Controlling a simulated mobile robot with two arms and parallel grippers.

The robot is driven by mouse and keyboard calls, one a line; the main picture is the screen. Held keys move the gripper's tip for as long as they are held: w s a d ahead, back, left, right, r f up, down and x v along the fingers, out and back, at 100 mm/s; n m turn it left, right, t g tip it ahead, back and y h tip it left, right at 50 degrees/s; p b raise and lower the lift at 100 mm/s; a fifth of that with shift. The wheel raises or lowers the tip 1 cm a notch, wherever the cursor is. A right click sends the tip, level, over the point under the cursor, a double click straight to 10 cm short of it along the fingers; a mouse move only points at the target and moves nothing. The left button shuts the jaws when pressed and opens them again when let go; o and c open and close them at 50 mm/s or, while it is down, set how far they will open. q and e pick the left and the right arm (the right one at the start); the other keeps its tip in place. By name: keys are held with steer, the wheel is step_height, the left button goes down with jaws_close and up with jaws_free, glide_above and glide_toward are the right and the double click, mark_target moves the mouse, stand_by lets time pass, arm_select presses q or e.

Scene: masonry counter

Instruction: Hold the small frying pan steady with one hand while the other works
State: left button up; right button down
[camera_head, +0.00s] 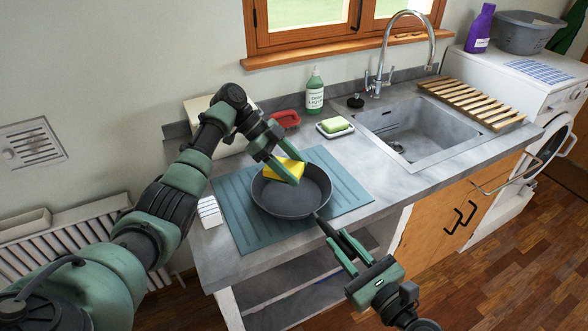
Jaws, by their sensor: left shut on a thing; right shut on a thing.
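The small frying pan (292,202) is dark grey and lies on a blue-green ribbed mat (240,222) on the counter. My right gripper (326,226) is shut on the pan's handle at the counter's front edge. My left gripper (285,172) is shut on a yellow sponge (272,173) over the far left part of the pan. I cannot tell whether the sponge touches the pan's inside. The gripper fingers hide part of the sponge, and my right gripper hides most of the handle.
A green soap bottle (314,92), a dish with a green-yellow sponge (335,125) and a red-handled item (286,118) stand behind the mat. The sink (440,135), with a faucet (407,15) and wooden rack (472,104), is at right. A small white item (209,211) sits left of the mat.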

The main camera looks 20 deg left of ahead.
steer(key=shift+s+a+f, duration=0.15)
steer(key=shift+s+f, duration=0.1)
steer(key=shift+f, duration=0.05)
steer(key=c, duration=1.2)
jaws_free()
steer(key=shift+a+r, duration=0.1)
steer(key=shift+r, duration=0.05)
steer(key=shift+w, duration=0.1)
steer(key=v, duration=1.2)
